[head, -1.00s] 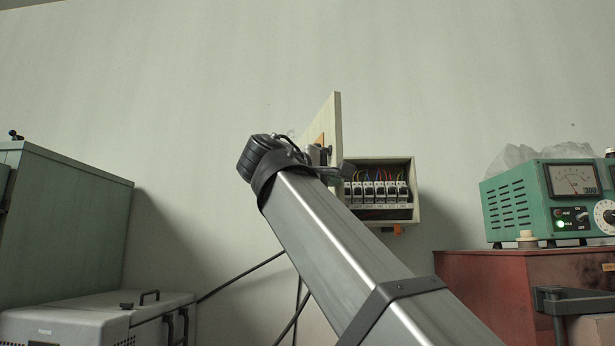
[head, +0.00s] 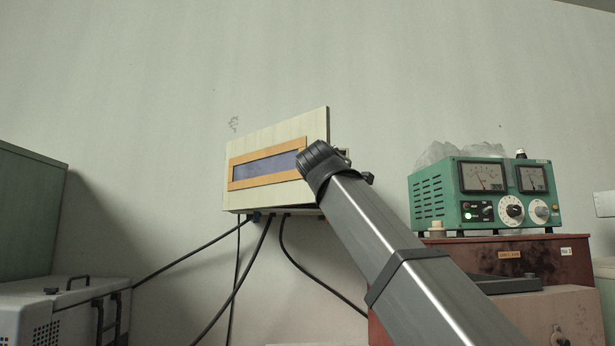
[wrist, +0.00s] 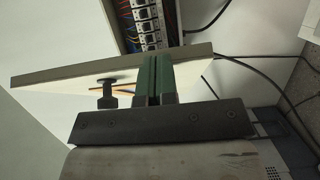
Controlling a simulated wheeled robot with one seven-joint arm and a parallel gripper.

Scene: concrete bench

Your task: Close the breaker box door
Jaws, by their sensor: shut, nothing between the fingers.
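The breaker box door (head: 265,134) is a pale panel with an orange-framed dark window. In the head view it covers most of the box front and stands ajar, its right edge out from the wall. In the wrist view, breakers (wrist: 146,22) and coloured wires show past the door's edge (wrist: 50,74). A dark knob (wrist: 107,88) is on the door's outer face. My gripper (wrist: 157,62) is shut and empty, its green fingers beside the knob and against or very close to the door near that edge; contact is unclear. In the head view my arm hides the fingers.
A green meter unit (head: 485,196) stands on a red-brown box (head: 500,262) at the right. A grey case (head: 62,312) and a green cabinet (head: 25,215) are at the left. Black cables (head: 238,285) hang below the breaker box. The wall above is clear.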

